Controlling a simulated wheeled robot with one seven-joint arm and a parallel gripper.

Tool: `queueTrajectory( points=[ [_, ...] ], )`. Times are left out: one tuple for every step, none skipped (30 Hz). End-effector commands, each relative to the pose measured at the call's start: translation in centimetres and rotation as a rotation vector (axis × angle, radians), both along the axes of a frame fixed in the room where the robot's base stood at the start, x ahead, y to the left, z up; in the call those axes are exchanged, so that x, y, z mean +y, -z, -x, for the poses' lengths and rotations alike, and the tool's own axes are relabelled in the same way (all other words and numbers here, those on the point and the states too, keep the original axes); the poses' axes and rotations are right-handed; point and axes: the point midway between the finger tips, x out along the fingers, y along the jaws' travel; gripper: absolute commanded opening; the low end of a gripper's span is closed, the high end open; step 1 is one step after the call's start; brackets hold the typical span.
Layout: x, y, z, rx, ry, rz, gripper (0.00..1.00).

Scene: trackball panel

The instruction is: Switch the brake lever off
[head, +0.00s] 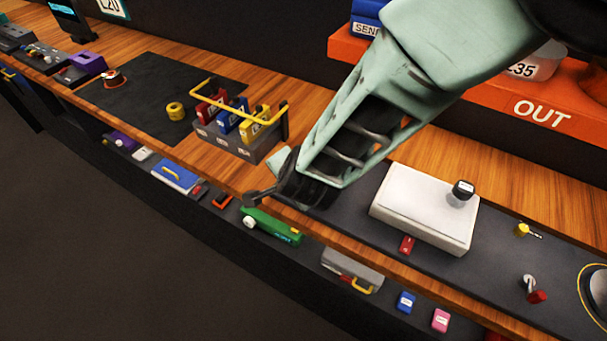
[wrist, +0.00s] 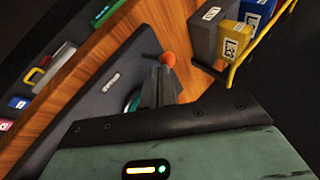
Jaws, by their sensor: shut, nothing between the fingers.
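My gripper (head: 262,194) reaches down over the front of the wooden desk, its fingers together and empty. In the wrist view, its grey fingers (wrist: 158,88) point at a round orange knob (wrist: 168,58), which looks like part of the brake lever. A short dark rod (wrist: 151,56) shows beside the knob. The fingertips look very close to the knob; I cannot tell if they touch it. A dark grey panel (wrist: 85,115) with a small white label lies to the left of the fingers. A teal round part is half hidden behind them. In the head view my gripper hides the lever.
A rack with red, blue and yellow binders (head: 235,130) and a yellow rail stands close to my gripper. A green device (head: 272,228) sits on the front ledge below it. A white box (head: 425,208) and an orange tray (head: 470,85) are to the right.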

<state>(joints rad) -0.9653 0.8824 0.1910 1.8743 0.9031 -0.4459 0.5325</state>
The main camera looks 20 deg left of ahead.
Motion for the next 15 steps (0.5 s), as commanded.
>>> queueTrajectory(
  points=[
    [-0.2,0.3,-0.1,0.002,0.003,-0.001,0.00],
    [-0.2,0.3,-0.1,0.002,0.003,-0.001,0.00],
    [-0.2,0.3,-0.1,0.002,0.003,-0.002,0.00],
    [-0.2,0.3,-0.1,0.002,0.003,-0.002,0.00],
    [-0.2,0.3,-0.1,0.001,0.003,-0.003,0.00],
    [-0.2,0.3,-0.1,0.001,0.003,-0.003,0.00],
    [-0.2,0.2,0.0,0.001,0.003,-0.003,0.00],
    [-0.2,0.2,-0.1,0.001,0.003,-0.004,0.00],
    [-0.2,0.1,-0.1,0.001,0.003,-0.004,0.00],
    [-0.2,-0.1,-0.1,0.001,0.003,-0.004,0.00],
    [-0.2,-0.2,0.0,0.001,0.003,-0.004,0.00],
    [-0.2,-0.4,-0.1,0.001,0.003,-0.004,0.00],
    [-0.2,-0.6,-0.1,0.001,0.003,-0.004,0.00],
    [-0.2,-0.7,-0.1,0.001,0.003,-0.005,0.00],
    [-0.2,-0.9,-0.1,0.001,0.003,-0.005,0.00]
  ],
)
